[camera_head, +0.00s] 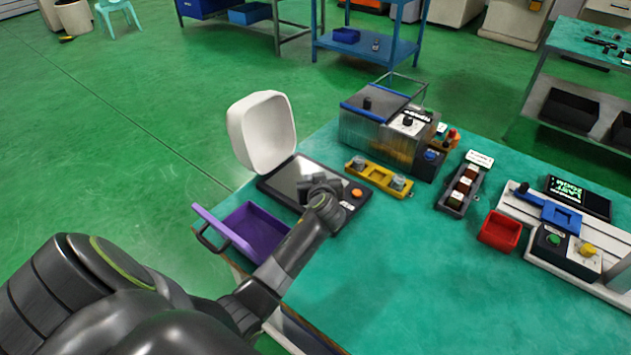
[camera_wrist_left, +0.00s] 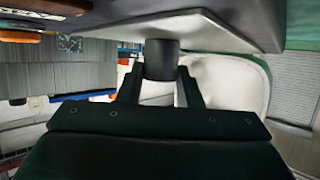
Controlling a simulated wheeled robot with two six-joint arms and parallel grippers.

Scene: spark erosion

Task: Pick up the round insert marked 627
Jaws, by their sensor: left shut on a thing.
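My left gripper (camera_head: 318,188) is low over the dark flat-topped device (camera_head: 284,184) near the table's left edge. In the left wrist view the gripper (camera_wrist_left: 160,82) is shut on a dark round insert (camera_wrist_left: 161,58), a short cylinder between its two fingers. The insert's far end is at or very close to a pale flat surface; I cannot tell whether they touch. No number can be read on it. In the head view my wrist and fingers hide the insert. My right gripper is not in view.
A purple tray (camera_head: 206,216) lies left of my forearm, and a white lid-like shell (camera_head: 262,132) stands behind the device. A yellow holder (camera_head: 372,174) with two grey round pieces, a dark rack (camera_head: 449,205) and a red tray (camera_head: 500,231) stand to the right. The front table is clear.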

